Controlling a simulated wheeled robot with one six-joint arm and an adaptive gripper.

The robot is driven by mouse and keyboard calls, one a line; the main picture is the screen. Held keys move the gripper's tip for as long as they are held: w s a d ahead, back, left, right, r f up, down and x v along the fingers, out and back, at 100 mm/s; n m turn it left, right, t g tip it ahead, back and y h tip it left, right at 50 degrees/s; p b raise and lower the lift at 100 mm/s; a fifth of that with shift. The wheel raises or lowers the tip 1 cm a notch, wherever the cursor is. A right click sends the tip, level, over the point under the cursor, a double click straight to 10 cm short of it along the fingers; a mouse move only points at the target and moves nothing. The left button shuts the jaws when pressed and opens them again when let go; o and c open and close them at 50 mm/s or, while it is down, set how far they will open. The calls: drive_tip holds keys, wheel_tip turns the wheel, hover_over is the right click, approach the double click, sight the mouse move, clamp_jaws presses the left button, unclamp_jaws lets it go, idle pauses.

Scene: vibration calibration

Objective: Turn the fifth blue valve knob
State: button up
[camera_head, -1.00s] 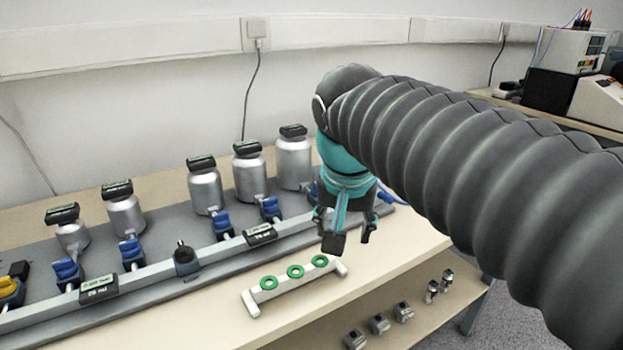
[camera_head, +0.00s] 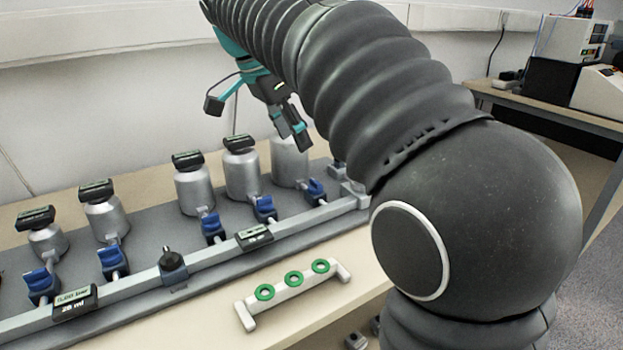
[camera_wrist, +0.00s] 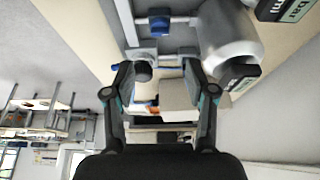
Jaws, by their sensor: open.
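A row of blue valve knobs runs along the rail, rising from left to right in the head view. The first (camera_head: 42,283), second (camera_head: 112,260), third (camera_head: 212,227) and fourth (camera_head: 264,207) stand left of the fifth blue knob (camera_head: 315,190), near the rail's right end. My gripper (camera_head: 293,138) is open and empty, above and behind the fifth knob, in front of the rightmost silver bottle (camera_head: 288,165). In the wrist view my gripper (camera_wrist: 160,68) is spread, and a blue knob (camera_wrist: 159,22) lies beyond its fingertips; I cannot tell surely which one.
Silver bottles with dark caps, such as one (camera_head: 241,175), stand behind the knobs. A dark knob (camera_head: 172,262) sits on the rail. A white rack with green rings (camera_head: 293,278) lies in front on the bench. My arm covers the right side.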

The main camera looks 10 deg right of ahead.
sight(314, 181)
drive_tip(key=b+x, duration=0.1)
drive_tip(key=x, duration=1)
drive_tip(key=shift+f+b, duration=0.2)
drive_tip(key=shift+b, duration=0.1)
clamp_jaws()
